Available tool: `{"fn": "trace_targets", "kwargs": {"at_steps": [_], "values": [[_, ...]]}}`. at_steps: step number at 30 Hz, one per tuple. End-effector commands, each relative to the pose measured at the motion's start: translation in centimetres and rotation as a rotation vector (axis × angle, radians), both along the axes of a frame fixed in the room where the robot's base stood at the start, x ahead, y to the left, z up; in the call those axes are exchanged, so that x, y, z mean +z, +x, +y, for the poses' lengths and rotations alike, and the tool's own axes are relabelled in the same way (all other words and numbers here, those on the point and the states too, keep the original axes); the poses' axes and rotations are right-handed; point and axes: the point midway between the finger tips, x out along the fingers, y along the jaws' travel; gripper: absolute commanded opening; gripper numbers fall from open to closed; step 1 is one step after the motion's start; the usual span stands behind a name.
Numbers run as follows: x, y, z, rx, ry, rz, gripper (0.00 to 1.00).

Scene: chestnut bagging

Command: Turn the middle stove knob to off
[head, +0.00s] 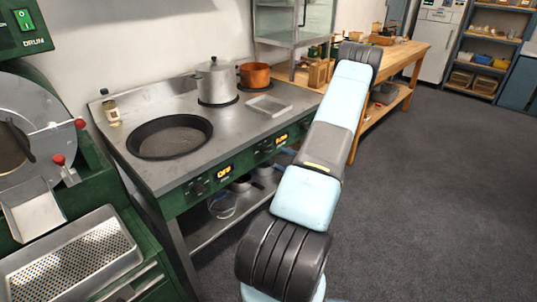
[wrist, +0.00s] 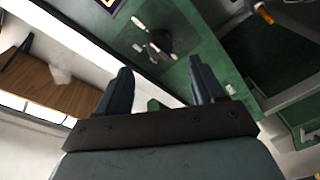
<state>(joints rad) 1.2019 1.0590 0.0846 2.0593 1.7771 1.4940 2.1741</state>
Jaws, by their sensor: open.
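The stove (head: 170,172) has a green front panel with dark knobs and lit yellow labels. One knob (head: 197,188) sits at the left, beside a yellow label (head: 224,171). Another knob (head: 265,147) sits farther right, beside a second label (head: 281,138). My arm covers the panel's right end. My gripper (wrist: 163,88) shows only in the wrist view, open, with two dark blue fingers apart and nothing held. Beyond the fingertips, a dark round knob (wrist: 158,40) with pale marks shows on the green panel, apart from them. I cannot tell which knob it is.
A large dark pan (head: 170,137), a steel pot (head: 216,82), a copper pot (head: 255,75) and a shallow tray (head: 269,105) are on the stove top. A green drum machine (head: 70,195) stands at left. The grey floor (head: 440,190) at right is clear.

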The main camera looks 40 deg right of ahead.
Motion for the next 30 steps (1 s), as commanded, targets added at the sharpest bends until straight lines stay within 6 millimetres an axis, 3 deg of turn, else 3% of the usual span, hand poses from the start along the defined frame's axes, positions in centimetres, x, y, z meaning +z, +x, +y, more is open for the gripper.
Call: {"fn": "trace_targets", "kwargs": {"at_steps": [6, 12, 26, 30], "values": [[0.0, 3.8, 0.8, 0.003, -0.002, 0.0, 0.68], [0.0, 6.0, 1.2, 0.001, -0.002, 0.0, 0.68], [0.0, 7.0, 1.5, 0.001, -0.002, -0.001, 0.68], [0.0, 7.0, 1.5, 0.001, -0.002, 0.0, 0.55]]}}
